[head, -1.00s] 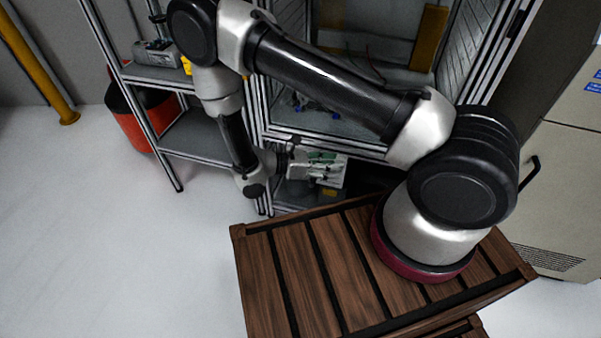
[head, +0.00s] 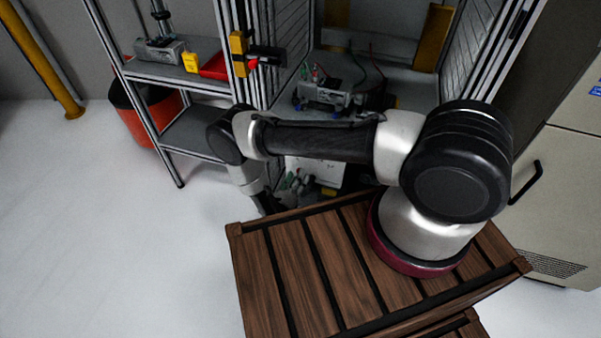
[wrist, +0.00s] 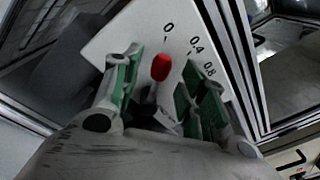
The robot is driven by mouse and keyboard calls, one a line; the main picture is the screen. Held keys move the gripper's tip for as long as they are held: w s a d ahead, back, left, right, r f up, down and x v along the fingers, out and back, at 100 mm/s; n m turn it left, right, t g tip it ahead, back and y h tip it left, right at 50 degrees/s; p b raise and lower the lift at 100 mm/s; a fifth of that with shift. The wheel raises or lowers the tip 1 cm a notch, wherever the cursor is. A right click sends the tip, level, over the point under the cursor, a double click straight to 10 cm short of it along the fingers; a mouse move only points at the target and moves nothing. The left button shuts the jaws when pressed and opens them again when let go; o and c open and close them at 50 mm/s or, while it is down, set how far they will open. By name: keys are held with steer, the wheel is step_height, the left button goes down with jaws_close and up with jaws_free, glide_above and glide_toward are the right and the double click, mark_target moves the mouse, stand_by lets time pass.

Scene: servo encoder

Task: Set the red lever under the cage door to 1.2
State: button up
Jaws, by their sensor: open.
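The red lever (wrist: 160,68) stands out from a white panel (wrist: 125,32) in the wrist view. Its red knob points close to the 0 mark; 0.4 and 0.8 are printed to the right, and no 1.2 mark can be seen. My gripper (wrist: 163,72) is open, with one green-padded finger left of the lever and one right of it. I see no clear contact with the knob. In the head view my gripper (head: 294,184) is low in front of the white panel (head: 325,172), under the cage opening; the lever cannot be made out there.
The cage holds a grey device (head: 335,93) with wires. A shelf unit (head: 190,133) stands left, with a red bin (head: 138,125) behind it. A wooden slatted platform (head: 300,265) lies under my arm's base. The floor at left is clear.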

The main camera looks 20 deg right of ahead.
steer(key=shift+x, duration=1.85)
jaws_close()
